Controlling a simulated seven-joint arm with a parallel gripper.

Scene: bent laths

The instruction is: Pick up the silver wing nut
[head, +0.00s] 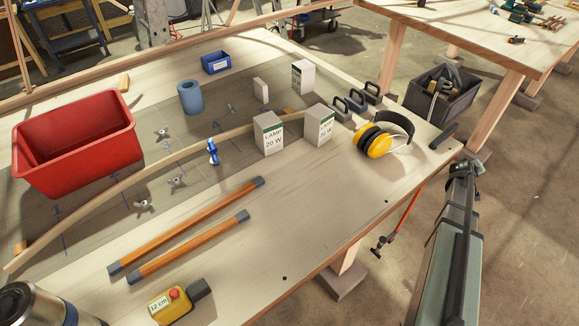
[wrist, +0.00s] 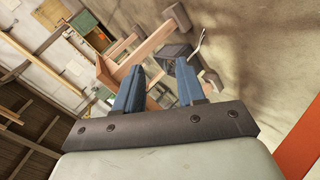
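Several small silver wing nuts lie on the marked grey sheet on the bench in the head view. One wing nut (head: 162,132) is behind the curved lath (head: 130,181). Another wing nut (head: 177,182) and a third (head: 143,206) lie in front of it. A smaller, similar-looking piece (head: 232,108) lies farther back. A blue piece (head: 212,152) stands upright by the lath. My gripper (wrist: 159,72) shows in the wrist view with its two blue fingers apart and nothing between them. It points away from the bench top, and no wing nut shows in that view.
A red bin (head: 77,143), blue cylinder (head: 191,97) and lamp boxes (head: 268,133) stand around the wing nuts. Two wooden bars (head: 187,229) lie in front. Yellow earmuffs (head: 378,142) sit at the right. The bench's front right is mostly clear.

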